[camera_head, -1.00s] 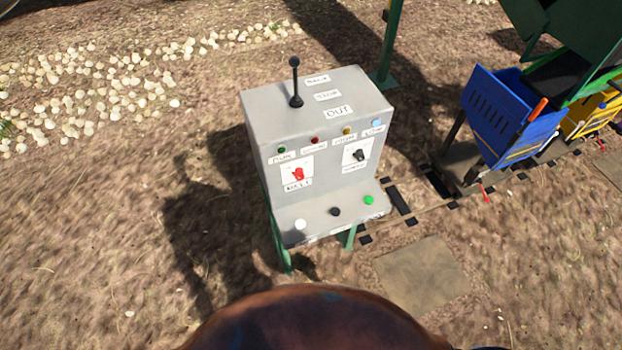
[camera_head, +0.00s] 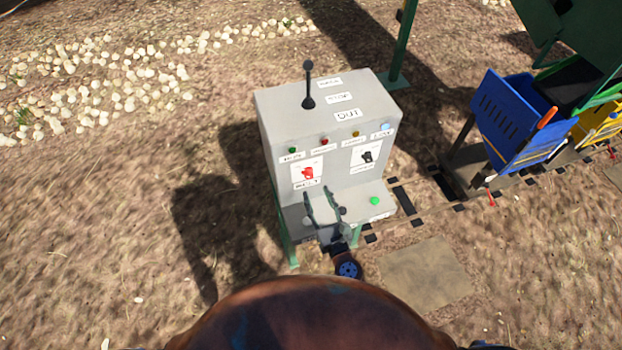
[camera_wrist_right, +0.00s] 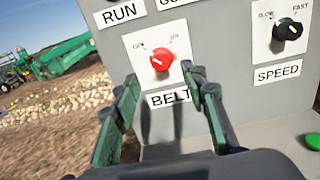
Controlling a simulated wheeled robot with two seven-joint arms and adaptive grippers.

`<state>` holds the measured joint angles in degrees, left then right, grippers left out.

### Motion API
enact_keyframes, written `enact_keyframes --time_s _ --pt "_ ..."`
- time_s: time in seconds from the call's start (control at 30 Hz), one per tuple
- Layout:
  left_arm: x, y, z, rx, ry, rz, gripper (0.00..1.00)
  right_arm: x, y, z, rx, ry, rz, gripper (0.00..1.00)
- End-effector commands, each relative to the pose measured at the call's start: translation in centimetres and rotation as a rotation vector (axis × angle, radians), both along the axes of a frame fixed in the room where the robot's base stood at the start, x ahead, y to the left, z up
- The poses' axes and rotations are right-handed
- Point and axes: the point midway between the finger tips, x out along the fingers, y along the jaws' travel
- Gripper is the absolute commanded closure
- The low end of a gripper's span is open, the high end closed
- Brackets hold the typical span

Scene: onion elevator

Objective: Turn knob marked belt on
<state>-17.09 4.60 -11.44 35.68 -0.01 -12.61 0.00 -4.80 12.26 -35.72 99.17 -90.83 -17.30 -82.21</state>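The red belt knob (camera_head: 307,173) sits on a white plate on the upright front of the grey control box (camera_head: 325,120). In the right wrist view the red knob (camera_wrist_right: 161,60) is above the BELT label (camera_wrist_right: 169,97), with small markings at its upper left and upper right. Its white line appears to point toward the left marking. My right gripper (camera_head: 321,190) is open and empty in front of the panel, just below the knob. In the right wrist view its fingers (camera_wrist_right: 160,79) stand on either side below the knob, with no visible grip on it. My left gripper is not in view.
The black speed knob (camera_head: 367,157) is to the right of the belt knob. A black lever (camera_head: 308,88) stands on top of the box. A green button (camera_head: 375,201) is on the lower ledge. Blue bins (camera_head: 515,120) stand at the right.

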Motion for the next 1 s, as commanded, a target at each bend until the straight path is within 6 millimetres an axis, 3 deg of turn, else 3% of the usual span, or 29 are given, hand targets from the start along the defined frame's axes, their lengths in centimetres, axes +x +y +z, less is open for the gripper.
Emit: enact_keyframes --time_s 0.3,0.5,0.83,1.0 --pt "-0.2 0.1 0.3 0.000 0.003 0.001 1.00 4.6 1.5 0.1 0.001 -0.001 -0.002 0.60" --pt "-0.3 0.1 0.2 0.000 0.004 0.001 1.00 6.5 2.1 0.0 0.004 0.001 -0.001 0.60" --pt "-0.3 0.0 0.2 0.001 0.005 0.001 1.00 6.9 2.2 0.0 0.003 0.002 -0.002 0.60" --pt "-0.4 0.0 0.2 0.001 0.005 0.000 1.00 6.9 2.2 0.0 0.003 0.002 -0.002 0.71"
